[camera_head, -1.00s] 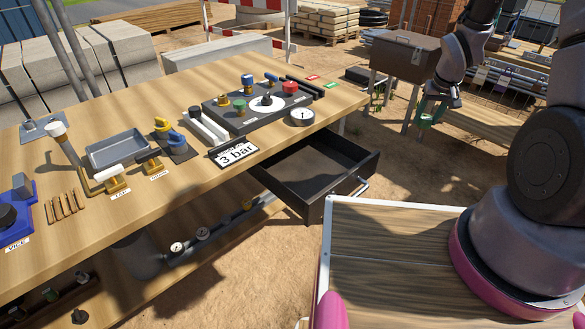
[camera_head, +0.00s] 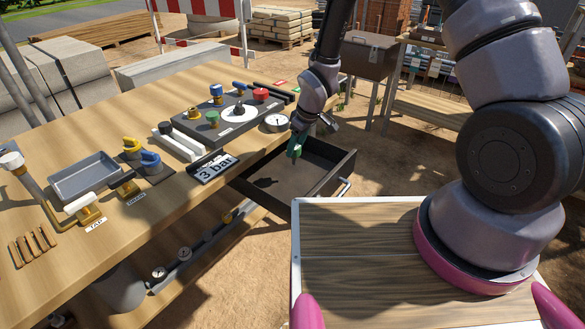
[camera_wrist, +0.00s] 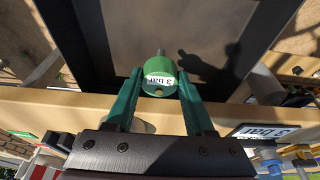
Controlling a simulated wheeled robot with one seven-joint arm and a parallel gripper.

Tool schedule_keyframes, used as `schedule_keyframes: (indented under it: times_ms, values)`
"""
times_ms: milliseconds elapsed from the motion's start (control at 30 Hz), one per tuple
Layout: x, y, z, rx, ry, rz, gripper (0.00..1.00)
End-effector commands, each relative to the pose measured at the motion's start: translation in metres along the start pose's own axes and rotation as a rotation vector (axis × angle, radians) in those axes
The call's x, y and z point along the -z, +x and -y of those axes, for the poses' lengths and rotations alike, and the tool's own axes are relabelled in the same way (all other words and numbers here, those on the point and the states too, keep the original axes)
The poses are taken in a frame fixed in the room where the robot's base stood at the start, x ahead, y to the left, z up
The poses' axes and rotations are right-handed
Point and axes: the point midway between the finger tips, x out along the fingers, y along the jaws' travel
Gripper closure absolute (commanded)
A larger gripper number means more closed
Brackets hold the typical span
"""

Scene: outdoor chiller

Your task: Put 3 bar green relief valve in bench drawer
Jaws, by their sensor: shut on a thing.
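A green relief valve (camera_wrist: 160,72) with a white "3 bar" label shows between the fingertips in the wrist view. My gripper (camera_wrist: 158,88) has green fingers and is shut on the valve. The valve is too small to make out clearly there. The dark drawer is pulled out from the bench and looks empty apart from a shadow.
The wooden bench (camera_head: 110,210) carries a "3 bar" sign (camera_head: 215,168), a grey tray (camera_head: 85,176), a round gauge (camera_head: 276,122) and a dark board with several coloured valves (camera_head: 215,119). A grey box on legs (camera_head: 372,54) stands behind.

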Motion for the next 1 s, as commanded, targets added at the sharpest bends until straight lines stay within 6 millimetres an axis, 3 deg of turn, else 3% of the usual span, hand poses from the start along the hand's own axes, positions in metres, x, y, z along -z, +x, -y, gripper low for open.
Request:
schedule_keyframes:
  times_ms: [533,900,933,1000]
  values:
    - [-0.019,0.062,-0.001,0.000,0.002,0.000,1.00]
    - [-0.020,0.066,-0.001,-0.001,0.003,-0.001,1.00]
    - [-0.020,0.066,-0.001,-0.001,0.003,-0.002,0.35]
    - [-0.020,0.066,-0.001,-0.001,0.003,-0.002,0.17]
